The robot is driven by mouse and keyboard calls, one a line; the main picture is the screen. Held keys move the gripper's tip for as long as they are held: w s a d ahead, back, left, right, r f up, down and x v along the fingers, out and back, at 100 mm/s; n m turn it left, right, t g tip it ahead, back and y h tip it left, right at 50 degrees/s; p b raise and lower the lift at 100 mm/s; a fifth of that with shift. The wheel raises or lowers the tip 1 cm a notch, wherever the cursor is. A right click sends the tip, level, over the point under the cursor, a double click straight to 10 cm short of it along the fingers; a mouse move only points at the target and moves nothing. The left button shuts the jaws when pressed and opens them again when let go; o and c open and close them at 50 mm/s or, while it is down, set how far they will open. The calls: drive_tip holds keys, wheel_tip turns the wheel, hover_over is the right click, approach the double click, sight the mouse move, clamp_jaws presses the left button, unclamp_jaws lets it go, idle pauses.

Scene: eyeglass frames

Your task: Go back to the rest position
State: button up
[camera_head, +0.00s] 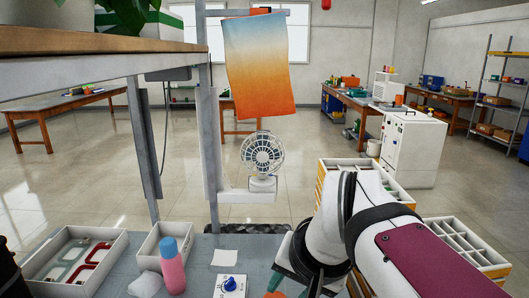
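My white and black arm stands at the front right of the workbench (205,250). My gripper cannot be made out; the arm's own links or the picture's lower edge hide it. A white tray (118,246) at the front left holds eyeglass frames: a red one (88,268) and a grey-green one (62,262). A smaller white box (150,246) stands right of the tray. I see nothing held by the arm.
A pink bottle with a blue cap (173,274), a white cloth (146,286), a paper note (225,257) and a blue-knobbed device (232,286) are on the bench. A fan (262,153) stands behind. Drawer units with compartment tops (465,240) flank my arm.

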drive_tip(key=s+d+f+g, duration=0.1)
drive_tip(key=s+f+g, duration=0.1)
drive_tip(key=s+f, duration=0.5)
drive_tip(key=s+d+f+m+g, duration=0.1)
drive_tip(key=s+d+f+g, duration=0.1)
drive_tip(key=s+f, duration=0.5)
drive_tip(key=s+g, duration=0.1)
drive_tip(key=s, duration=0.5)
